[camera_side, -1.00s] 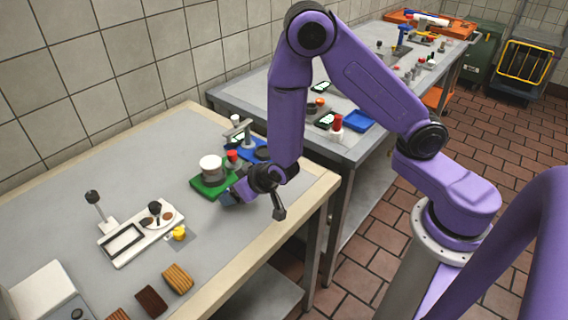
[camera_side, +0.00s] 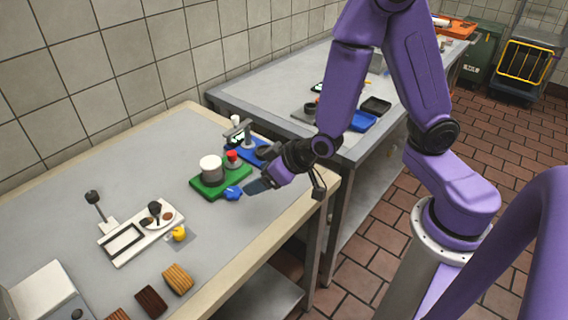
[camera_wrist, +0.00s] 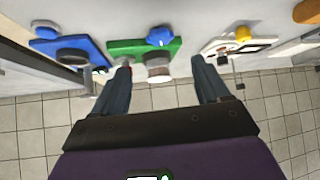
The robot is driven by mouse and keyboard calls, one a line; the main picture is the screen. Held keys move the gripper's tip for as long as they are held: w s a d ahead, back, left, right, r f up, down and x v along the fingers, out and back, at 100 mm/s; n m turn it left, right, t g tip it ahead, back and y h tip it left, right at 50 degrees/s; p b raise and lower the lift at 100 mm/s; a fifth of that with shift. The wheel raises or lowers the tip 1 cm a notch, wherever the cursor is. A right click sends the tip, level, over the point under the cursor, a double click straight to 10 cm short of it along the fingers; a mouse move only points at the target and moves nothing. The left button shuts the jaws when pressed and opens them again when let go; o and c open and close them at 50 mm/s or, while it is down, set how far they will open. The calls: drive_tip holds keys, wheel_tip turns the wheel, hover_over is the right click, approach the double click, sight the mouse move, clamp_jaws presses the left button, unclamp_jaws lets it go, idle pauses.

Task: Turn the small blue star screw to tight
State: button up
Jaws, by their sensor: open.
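The small blue star screw (camera_side: 233,193) sits at the front edge of the green base (camera_side: 207,190). In the wrist view the screw (camera_wrist: 160,37) shows at the edge of the green base (camera_wrist: 122,46). A white-topped grey cylinder (camera_side: 211,168) and a red knob (camera_side: 232,157) stand on the base. My gripper (camera_side: 257,186) is just right of the screw, apart from it. In the wrist view my gripper (camera_wrist: 162,64) has its two fingers spread wide with nothing held. How far the screw is turned cannot be told.
A blue base with a grey stand (camera_side: 243,136) is behind the green one. A white tray (camera_side: 141,240) with a yellow knob (camera_side: 179,233) lies left. Brown blocks (camera_side: 177,279) are at the front. Bare tabletop (camera_side: 225,235) lies before the screw.

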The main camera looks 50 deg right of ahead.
drive_tip(key=v, duration=0.7)
drive_tip(key=shift+s+r, duration=0.25)
idle(0.3)
